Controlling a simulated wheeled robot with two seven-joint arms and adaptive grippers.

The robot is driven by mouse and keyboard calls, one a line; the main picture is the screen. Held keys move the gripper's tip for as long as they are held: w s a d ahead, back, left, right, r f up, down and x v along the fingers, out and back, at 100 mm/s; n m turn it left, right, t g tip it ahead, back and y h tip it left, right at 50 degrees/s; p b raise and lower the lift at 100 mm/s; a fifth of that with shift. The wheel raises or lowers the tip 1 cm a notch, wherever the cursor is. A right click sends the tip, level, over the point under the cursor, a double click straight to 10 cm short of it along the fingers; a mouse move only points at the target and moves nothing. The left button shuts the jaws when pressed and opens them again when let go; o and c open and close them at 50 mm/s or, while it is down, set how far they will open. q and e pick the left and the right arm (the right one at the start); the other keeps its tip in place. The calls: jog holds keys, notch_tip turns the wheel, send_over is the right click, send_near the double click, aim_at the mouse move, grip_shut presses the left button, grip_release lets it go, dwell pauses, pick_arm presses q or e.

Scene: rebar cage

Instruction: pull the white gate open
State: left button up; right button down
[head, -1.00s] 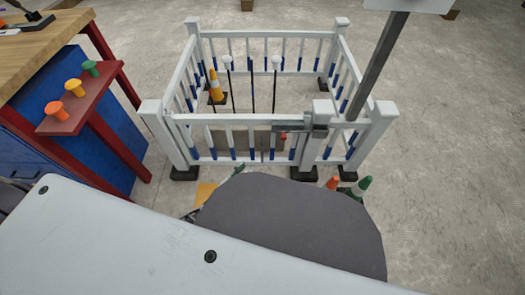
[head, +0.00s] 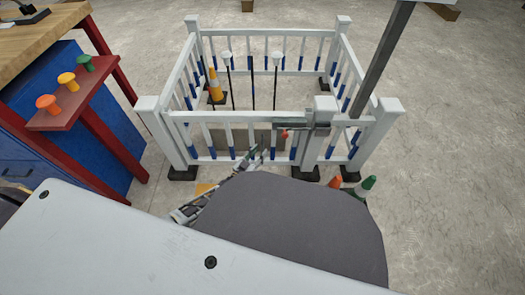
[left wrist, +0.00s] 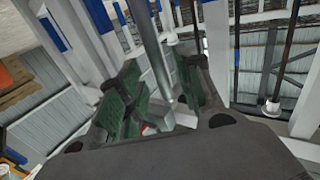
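The white gate (head: 232,117) is the front panel of a white fence with blue-marked balusters. It looks shut against the post (head: 324,108) on its right. A grey latch bar (head: 305,126) with a red knob (head: 285,134) spans the gate's right end and the post. My left gripper (head: 256,154) is low in front of the gate, left of the knob. In the left wrist view my left gripper (left wrist: 156,62) has its green-padded fingers apart. A grey round bar (left wrist: 154,45) shows between them; contact is not clear.
A wooden bench with a red ledge (head: 66,112) holding coloured knobs stands at left. Inside the fence are an orange cone (head: 215,88) and thin posts with white tops. Floor at right is clear.

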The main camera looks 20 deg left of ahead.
aim_at(262, 150)
pick_arm(q)
jog(key=shift+b+x, duration=0.55)
jog(key=shift+x, duration=1.1)
grip_shut()
